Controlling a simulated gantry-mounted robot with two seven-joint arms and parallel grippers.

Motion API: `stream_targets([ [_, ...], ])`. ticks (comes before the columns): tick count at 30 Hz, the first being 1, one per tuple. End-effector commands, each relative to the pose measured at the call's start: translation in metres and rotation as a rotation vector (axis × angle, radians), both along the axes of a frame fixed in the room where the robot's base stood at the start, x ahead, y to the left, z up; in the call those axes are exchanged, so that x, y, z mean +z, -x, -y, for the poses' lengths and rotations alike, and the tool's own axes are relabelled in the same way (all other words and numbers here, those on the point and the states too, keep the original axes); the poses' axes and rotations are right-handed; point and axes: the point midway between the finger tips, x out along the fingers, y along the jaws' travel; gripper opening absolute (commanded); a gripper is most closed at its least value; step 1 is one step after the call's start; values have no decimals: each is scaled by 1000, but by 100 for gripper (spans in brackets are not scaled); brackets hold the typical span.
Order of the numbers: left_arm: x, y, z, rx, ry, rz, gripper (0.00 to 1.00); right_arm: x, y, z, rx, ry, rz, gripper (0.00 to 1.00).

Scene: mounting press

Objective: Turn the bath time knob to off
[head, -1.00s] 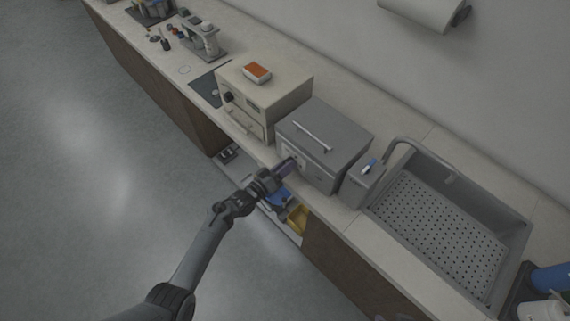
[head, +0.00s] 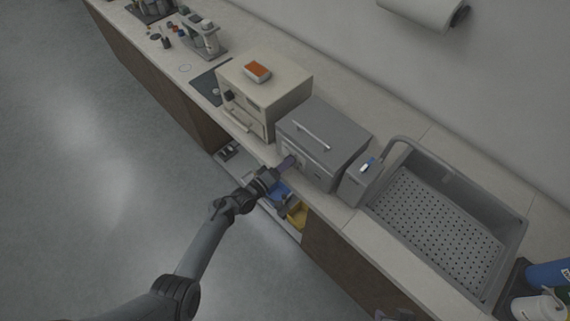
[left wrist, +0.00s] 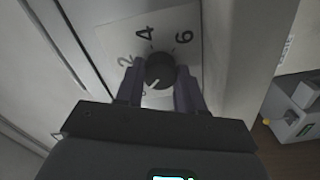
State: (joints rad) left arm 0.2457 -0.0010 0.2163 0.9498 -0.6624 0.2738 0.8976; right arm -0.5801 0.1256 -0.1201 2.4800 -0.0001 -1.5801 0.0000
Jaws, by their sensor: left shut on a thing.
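The bath is a grey lidded box (head: 335,138) on the counter. Its time knob (left wrist: 160,70) shows in the left wrist view as a round black knob on a pale dial plate (left wrist: 118,38) marked 2, 4 and 6. The knob's white mark points down-left, near a partly hidden figure that looks like 0. My left gripper (left wrist: 160,88) is shut on the knob, one finger on each side. In the head view my left gripper (head: 287,163) is at the bath's front face and hides the knob. A dark part at the bottom edge looks like my right gripper (head: 396,314), mostly cut off.
A beige box (head: 285,98) with an orange-topped item (head: 257,71) stands left of the bath. A narrow grey unit (head: 358,184) and a sink (head: 440,230) are to its right. Below, an open shelf holds blue and yellow bins (head: 298,215). The floor is clear.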

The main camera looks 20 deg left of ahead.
Motion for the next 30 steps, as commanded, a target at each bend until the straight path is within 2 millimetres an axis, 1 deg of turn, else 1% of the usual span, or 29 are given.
stream_targets([
  [5,-1,0,0,1,-1,-2,7,0,0,-1,-3,-4,-1,43],
  [6,-1,0,0,1,-1,-2,39,0,0,-1,-4,-5,0,43],
  [11,-1,0,0,0,-1,0,63,0,0,-2,-6,-8,0,43],
  [19,0,0,0,0,-1,0,63,0,0,-2,-6,-9,0,43],
  [23,0,5,-3,1,-2,0,63,2,0,-2,-5,-9,0,43],
  [26,0,15,-7,1,-3,-2,63,4,0,-2,-6,-8,0,43],
  [30,0,36,-16,0,-2,-2,63,8,0,-1,-3,-5,-1,43],
])
